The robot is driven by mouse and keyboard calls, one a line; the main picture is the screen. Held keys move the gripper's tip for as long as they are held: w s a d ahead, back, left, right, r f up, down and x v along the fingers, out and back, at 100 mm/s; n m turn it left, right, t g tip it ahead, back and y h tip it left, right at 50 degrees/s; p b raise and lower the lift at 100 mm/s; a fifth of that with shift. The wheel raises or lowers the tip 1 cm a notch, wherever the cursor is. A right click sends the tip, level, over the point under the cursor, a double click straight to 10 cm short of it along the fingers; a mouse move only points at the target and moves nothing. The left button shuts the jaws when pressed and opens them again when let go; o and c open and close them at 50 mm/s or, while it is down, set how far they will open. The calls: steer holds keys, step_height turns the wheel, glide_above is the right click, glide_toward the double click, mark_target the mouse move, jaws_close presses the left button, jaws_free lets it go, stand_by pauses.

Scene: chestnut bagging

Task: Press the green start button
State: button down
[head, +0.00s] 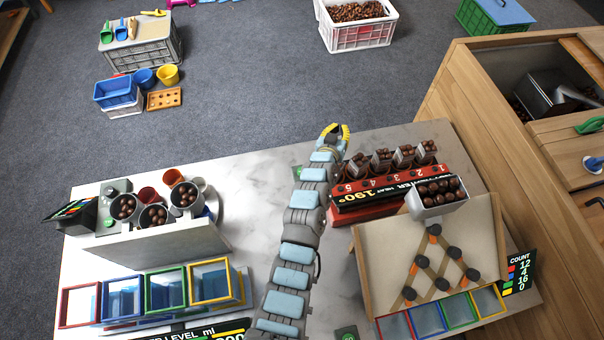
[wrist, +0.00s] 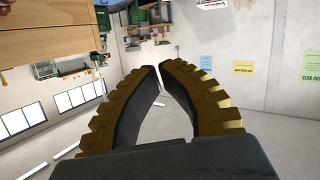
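Several green button-like things show in the head view, and I cannot read which is the start button. A dark box with a green marked face (head: 346,333) sits at the table's front edge, right of my arm. A small green patch (head: 298,171) shows left of my arm near the back edge. A round green spot (head: 109,222) is on the grey machine at left. My gripper (head: 335,128), with yellow ridged fingers, is at the table's back edge, apart from all of these. In the wrist view its fingertips (wrist: 158,68) nearly meet, with nothing between them.
A red numbered rack (head: 385,185) with cups of chestnuts stands right of my arm. A sloped peg board (head: 375,262) with coloured bins is in front of it. Cups of chestnuts (head: 153,215) and coloured-frame bins (head: 165,290) are at left. Bare marble table (head: 250,185) lies between.

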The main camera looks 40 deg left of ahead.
steer(key=s+a+f+g+h+b, duration=0.2)
steer(key=a+f+g+h+b, duration=0.25)
steer(key=f, duration=0.25)
steer(key=s+f+m+g+h+b, duration=0.1)
steer(key=s+m+g+h+b, duration=0.1)
steer(key=s, duration=0.5)
steer(key=shift+s+a+h+b, duration=0.35)
steer(key=shift+h+b, duration=0.2)
steer(key=shift+h, duration=0.6)
steer(key=shift+f+b, duration=2.55)
steer(key=shift+f, duration=1.85)
steer(key=shift+f, duration=0.15)
steer(key=shift+f+b, duration=0.3)
steer(key=shift+b, duration=0.05)
